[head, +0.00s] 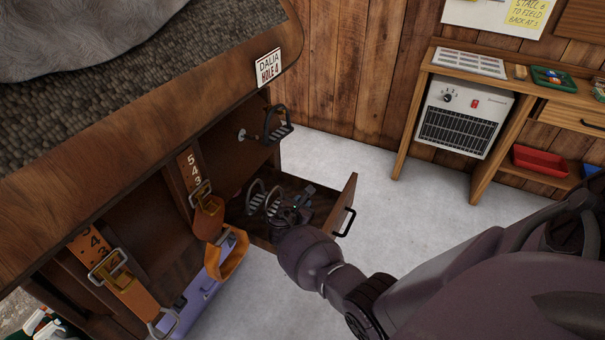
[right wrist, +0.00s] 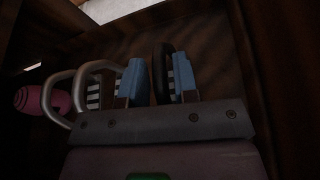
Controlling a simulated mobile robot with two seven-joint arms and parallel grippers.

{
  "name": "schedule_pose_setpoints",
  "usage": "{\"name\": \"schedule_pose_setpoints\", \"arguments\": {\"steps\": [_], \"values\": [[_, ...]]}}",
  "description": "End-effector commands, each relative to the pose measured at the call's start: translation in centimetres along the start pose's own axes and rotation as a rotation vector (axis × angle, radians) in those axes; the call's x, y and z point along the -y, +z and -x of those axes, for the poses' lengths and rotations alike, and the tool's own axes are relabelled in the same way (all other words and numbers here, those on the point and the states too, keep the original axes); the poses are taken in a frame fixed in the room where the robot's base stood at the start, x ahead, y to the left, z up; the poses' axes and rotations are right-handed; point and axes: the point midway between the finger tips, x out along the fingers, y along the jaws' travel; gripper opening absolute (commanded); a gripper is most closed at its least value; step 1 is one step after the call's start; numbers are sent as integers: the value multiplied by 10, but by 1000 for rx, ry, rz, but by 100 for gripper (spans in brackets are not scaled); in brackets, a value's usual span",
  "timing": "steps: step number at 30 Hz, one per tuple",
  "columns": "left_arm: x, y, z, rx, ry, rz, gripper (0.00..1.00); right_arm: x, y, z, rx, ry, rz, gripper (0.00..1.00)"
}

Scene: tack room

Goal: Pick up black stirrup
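A black stirrup (right wrist: 160,72) with a striped tread stands in the open wooden drawer (head: 331,214). My right gripper (right wrist: 158,82) is down inside the drawer, its two blue fingertips on either side of the stirrup's dark bar. A small gap shows between bar and fingers, so it looks open; the right finger hides part of the stirrup. In the head view my right gripper (head: 290,211) mostly covers this spot. Silver stirrups (right wrist: 87,85) stand just left of the fingers; they also show in the head view (head: 259,196). My left gripper is not in view.
Another dark stirrup (head: 278,123) hangs on a peg above the drawer. A pink object (right wrist: 42,102) lies left in the drawer. Orange straps (head: 207,210) hang in front of a purple case (head: 205,287). A heater (head: 463,117) sits under the right desk. The floor between is clear.

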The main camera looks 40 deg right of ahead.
Motion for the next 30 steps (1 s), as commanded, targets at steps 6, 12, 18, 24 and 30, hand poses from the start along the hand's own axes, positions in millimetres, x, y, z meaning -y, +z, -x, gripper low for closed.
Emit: {"name": "schedule_pose_setpoints", "arguments": {"steps": [6, 12, 18, 24, 30], "values": [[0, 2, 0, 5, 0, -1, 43, 0, -1, 0, 0, 0, 1, 0], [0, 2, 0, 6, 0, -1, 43, 0, -1, 0, -1, -1, 1, 0], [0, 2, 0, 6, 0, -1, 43, 1, -1, 0, -1, -1, 1, 0], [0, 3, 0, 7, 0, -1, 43, 1, -1, 0, -1, -1, 1, 0], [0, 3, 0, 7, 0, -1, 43, 1, -2, 0, -2, -1, 1, 0]]}}
